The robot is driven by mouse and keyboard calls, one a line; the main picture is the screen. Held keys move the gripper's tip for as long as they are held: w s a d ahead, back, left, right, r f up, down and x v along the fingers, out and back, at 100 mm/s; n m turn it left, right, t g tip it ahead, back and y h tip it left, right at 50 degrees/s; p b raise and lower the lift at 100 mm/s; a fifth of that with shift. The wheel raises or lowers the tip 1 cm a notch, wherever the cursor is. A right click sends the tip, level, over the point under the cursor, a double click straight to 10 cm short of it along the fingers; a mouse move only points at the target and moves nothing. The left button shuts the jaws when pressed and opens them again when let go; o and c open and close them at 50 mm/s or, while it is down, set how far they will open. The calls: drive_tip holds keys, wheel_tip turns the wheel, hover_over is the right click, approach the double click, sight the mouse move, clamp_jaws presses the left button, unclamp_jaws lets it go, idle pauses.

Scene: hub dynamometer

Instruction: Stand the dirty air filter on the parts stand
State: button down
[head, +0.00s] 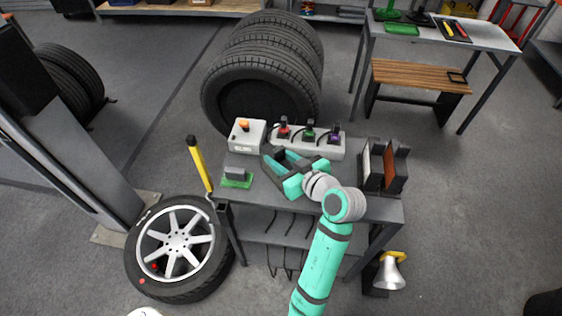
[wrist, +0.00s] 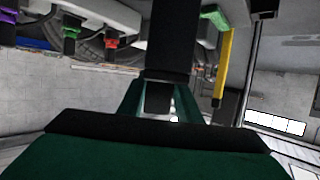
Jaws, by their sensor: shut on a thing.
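My gripper (head: 285,171), with green fingers, is over the middle of the grey workbench (head: 262,192), in front of a row of coloured plugs. It is shut on a dark thing (wrist: 172,42), which rises between the fingers in the wrist view; I cannot tell from its look whether this is the dirty air filter. A dark rack at the bench's right end holds a brown-orange panel (head: 395,172) and a pale panel (head: 366,164), both upright and apart from my gripper. I cannot clearly identify the parts stand.
A grey box with an orange knob (head: 246,134) and a plug block (head: 308,139) stand along the bench's back. A green pad with a grey block (head: 237,177) lies at its left. A yellow bar (head: 199,163) rises at the left edge. A wheel (head: 179,246) lies left; stacked tyres (head: 262,75) stand behind.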

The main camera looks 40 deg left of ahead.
drive_tip(key=f, duration=0.3)
drive_tip(key=shift+w+a+f, duration=0.15)
drive_tip(key=shift+w+a, duration=0.05)
drive_tip(key=shift+w, duration=0.15)
drive_tip(key=shift+d+f, duration=0.1)
drive_tip(key=shift+f, duration=0.15)
drive_tip(key=shift+f, duration=0.1)
drive_tip(key=c, duration=1.3)
unclamp_jaws()
drive_tip(key=shift+s, duration=0.1)
